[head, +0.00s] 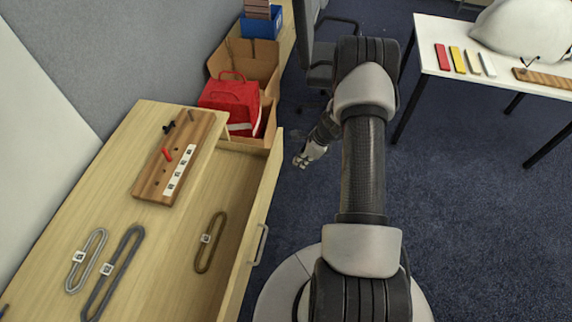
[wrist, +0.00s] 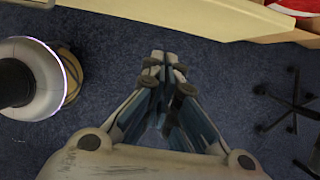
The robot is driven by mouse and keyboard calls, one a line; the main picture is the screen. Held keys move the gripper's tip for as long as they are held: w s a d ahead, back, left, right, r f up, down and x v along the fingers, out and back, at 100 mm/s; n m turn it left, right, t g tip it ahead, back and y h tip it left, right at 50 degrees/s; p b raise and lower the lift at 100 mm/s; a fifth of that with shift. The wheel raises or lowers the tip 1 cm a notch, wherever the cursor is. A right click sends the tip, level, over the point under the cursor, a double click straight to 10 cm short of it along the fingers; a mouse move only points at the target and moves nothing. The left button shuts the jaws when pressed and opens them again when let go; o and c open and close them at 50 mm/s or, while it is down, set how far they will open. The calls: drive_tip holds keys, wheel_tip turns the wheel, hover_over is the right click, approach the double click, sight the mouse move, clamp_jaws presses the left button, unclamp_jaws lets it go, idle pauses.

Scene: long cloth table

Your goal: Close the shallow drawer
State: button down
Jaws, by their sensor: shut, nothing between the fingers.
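The shallow drawer (head: 227,182) stands pulled out of the light wooden cabinet (head: 123,160) in the head view. Its front panel (head: 268,185) bears a grey bar handle (head: 261,245). A brown looped cable (head: 211,243) lies inside the drawer. My gripper (head: 300,163) is shut and empty, over the floor to the right of the drawer front's far end, apart from it. In the wrist view, my gripper (wrist: 164,58) shows closed fingers pointing toward the pale drawer front (wrist: 200,15) along the top, with a gap of floor between.
On the cabinet top lie a wooden board (head: 178,160) with small parts, a light grey cable loop (head: 87,262) and a dark one (head: 113,275). A red bag (head: 232,97) in a cardboard box stands beyond. An office chair (head: 322,72) and a white table (head: 440,68) stand farther off.

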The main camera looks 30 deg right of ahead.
drive_tip(key=w+a+f+b, duration=0.3)
drive_tip(key=w+a+f, duration=0.2)
drive_tip(key=f, duration=0.4)
drive_tip(key=shift+w+a, duration=0.2)
drive_tip(key=shift+a, duration=0.05)
